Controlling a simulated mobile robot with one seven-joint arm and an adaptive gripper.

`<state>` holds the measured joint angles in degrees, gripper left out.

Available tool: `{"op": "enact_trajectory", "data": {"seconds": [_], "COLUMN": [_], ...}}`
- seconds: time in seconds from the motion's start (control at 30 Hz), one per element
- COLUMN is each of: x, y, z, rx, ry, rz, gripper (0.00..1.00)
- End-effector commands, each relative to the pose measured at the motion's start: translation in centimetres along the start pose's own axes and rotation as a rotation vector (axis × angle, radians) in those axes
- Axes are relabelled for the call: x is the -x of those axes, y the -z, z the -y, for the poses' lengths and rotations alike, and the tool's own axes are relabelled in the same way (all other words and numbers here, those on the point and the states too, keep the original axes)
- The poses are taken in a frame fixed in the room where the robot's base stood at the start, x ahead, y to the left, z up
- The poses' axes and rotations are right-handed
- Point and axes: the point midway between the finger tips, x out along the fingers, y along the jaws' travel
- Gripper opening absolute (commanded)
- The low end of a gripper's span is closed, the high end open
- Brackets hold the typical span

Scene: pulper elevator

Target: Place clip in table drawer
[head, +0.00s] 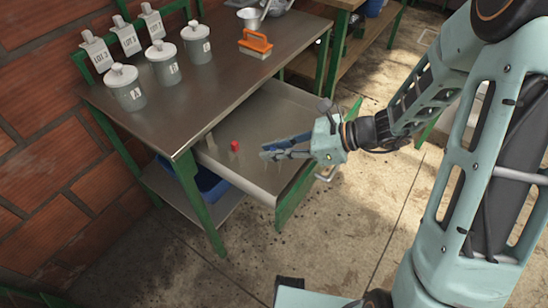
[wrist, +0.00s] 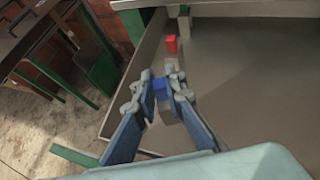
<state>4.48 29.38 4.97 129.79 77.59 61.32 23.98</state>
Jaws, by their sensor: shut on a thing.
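My gripper (head: 268,152) reaches over the open table drawer (head: 236,178) from the right in the head view. In the wrist view its fingers (wrist: 162,93) are closed on a small blue piece (wrist: 160,86), seemingly the clip, with a grey part just below it. The fingers hide much of it, and it is hard to make out in the head view. The held piece appears above the drawer floor; I cannot tell whether it touches it. A small red piece (head: 235,146) with a grey part lies in the drawer, also seen in the wrist view (wrist: 171,43).
A blue bin (head: 207,184) sits on the shelf below. Bare drawer floor surrounds the red piece.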

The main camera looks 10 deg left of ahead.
Motion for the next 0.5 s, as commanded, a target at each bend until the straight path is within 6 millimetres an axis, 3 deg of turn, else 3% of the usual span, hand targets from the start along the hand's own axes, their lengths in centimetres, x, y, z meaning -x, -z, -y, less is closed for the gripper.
{"op": "enact_trajectory", "data": {"seconds": [0.03,0.13,0.5], "x": [-0.6,-1.1,-1.2], "y": [1.3,2.4,2.7], "z": [0.0,0.1,0.1], "rx": [-0.006,-0.005,-0.002], "ry": [0.001,0.002,0.003], "rz": [-0.001,-0.001,-0.001], "gripper": [0.00,0.00,0.00]}}
